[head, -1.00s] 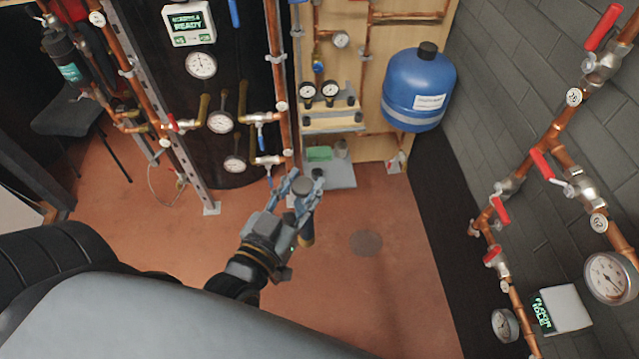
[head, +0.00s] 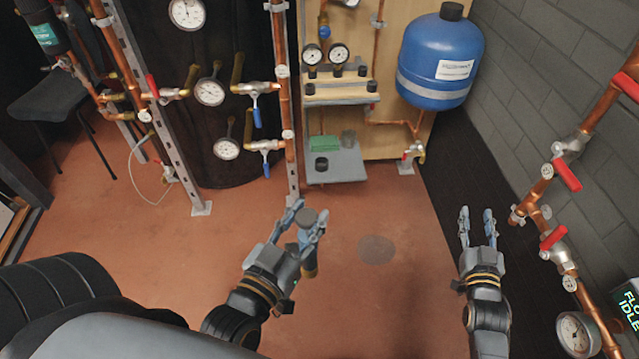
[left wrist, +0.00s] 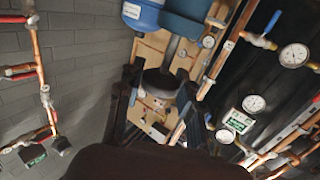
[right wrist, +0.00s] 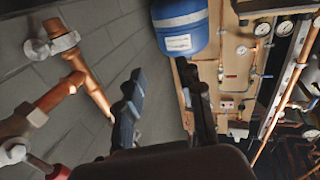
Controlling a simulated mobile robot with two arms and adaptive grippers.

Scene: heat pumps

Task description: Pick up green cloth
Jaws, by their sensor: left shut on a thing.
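The green cloth (head: 325,143) lies as a small folded piece on a low grey shelf (head: 340,172) at the foot of the wooden panel. My left gripper (head: 309,220) is shut on a dark-topped tool (head: 309,264), in front of and below the shelf in the head view and apart from the cloth. The tool's dark round end also shows between the fingers in the left wrist view (left wrist: 160,84). My right gripper (head: 477,224) is open and empty at the right, apart from the cloth. I cannot make out the cloth in either wrist view.
A black cup-like item (head: 321,164) and a grey container (head: 348,139) share the shelf with the cloth. Copper pipes with valves (head: 266,146) stand left of it. A blue tank (head: 437,62) hangs at upper right. Red-handled pipes (head: 560,180) line the right wall. The floor between is clear.

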